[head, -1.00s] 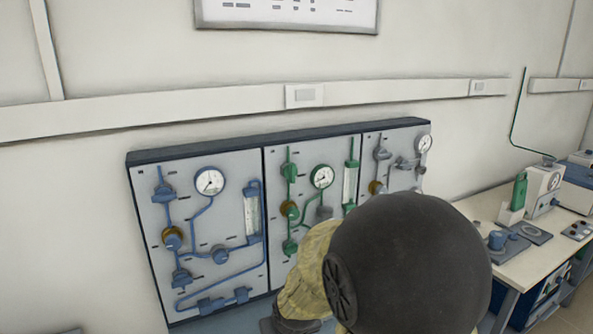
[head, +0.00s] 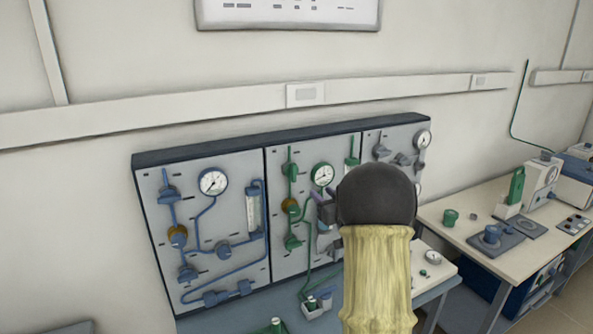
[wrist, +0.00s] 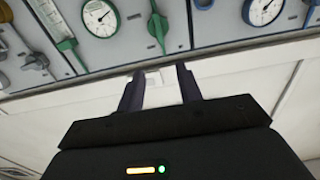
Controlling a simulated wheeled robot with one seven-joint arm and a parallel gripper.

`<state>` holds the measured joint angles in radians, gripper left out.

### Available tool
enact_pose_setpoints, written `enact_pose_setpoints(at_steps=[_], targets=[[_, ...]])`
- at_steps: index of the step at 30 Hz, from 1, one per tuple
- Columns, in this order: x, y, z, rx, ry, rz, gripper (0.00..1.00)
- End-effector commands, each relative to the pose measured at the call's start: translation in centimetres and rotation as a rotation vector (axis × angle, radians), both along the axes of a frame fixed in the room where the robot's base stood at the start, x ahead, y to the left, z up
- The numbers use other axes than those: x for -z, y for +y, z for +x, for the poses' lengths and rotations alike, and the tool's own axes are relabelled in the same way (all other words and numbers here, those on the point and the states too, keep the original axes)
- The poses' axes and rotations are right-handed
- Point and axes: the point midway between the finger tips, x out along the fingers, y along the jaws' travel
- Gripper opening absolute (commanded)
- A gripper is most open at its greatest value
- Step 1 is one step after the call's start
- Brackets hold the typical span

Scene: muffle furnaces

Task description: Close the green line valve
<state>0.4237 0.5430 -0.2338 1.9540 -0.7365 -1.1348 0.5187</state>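The green line runs on the middle panel (head: 278,262) in the head view. It has an upper green valve (head: 291,171), a lower green valve (head: 293,242) and a round gauge (head: 322,174). I cannot tell which fitting is the line valve, or its setting. My gripper (head: 325,218) is in front of this panel's right part and hides some of the line. In the wrist view, my gripper (wrist: 160,82) is open with nothing held between its fingers. A green valve (wrist: 158,28) shows beyond the fingertips, apart from them, beside the green line's gauge (wrist: 100,17).
A blue-line panel (head: 205,265) is at left and a grey-line panel (head: 398,140) at right, partly hidden by my arm. A bench (head: 470,235) with instruments is at right.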

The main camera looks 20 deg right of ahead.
Motion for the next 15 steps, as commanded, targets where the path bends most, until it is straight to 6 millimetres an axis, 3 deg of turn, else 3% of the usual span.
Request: enact_pose_setpoints(at_steps=[8,15], targets=[[0.0,0.1,0.5,0.0,0.002,0.0,0.35],[-0.2,0.3,3.6,-0.002,0.003,-0.001,0.35]])
